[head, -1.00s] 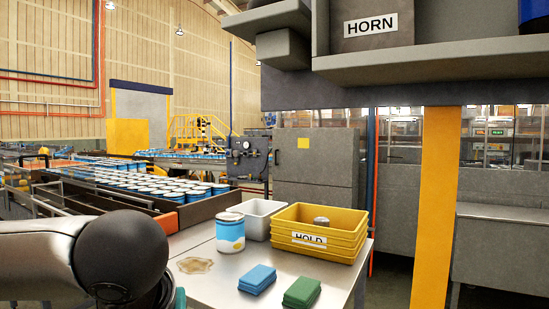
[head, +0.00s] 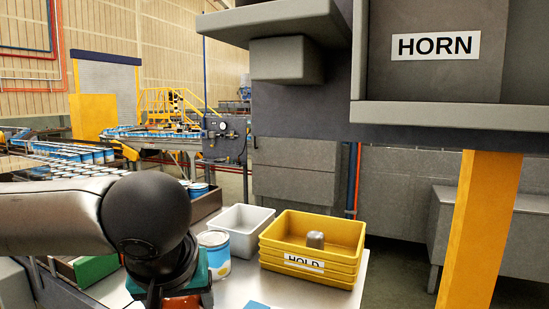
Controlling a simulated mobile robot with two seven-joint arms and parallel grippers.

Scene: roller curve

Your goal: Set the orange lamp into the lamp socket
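I cannot make out the orange lamp or the lamp socket for certain. My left arm comes in from the left, and its wrist bends down at the bottom edge. The wrist end of my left gripper (head: 178,290) shows teal parts, with an orange-red piece (head: 184,303) below them, cut off by the frame. I cannot tell whether that piece is the lamp or whether the fingers are open. My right gripper is not in view.
A grey housing with a HORN label (head: 435,45) hangs at upper right, above a yellow post (head: 480,225). Stacked yellow HOLD trays (head: 345,235) hold a grey object. A white bin (head: 240,217) and blue-white can (head: 217,262) stand beside them on the table (head: 235,290).

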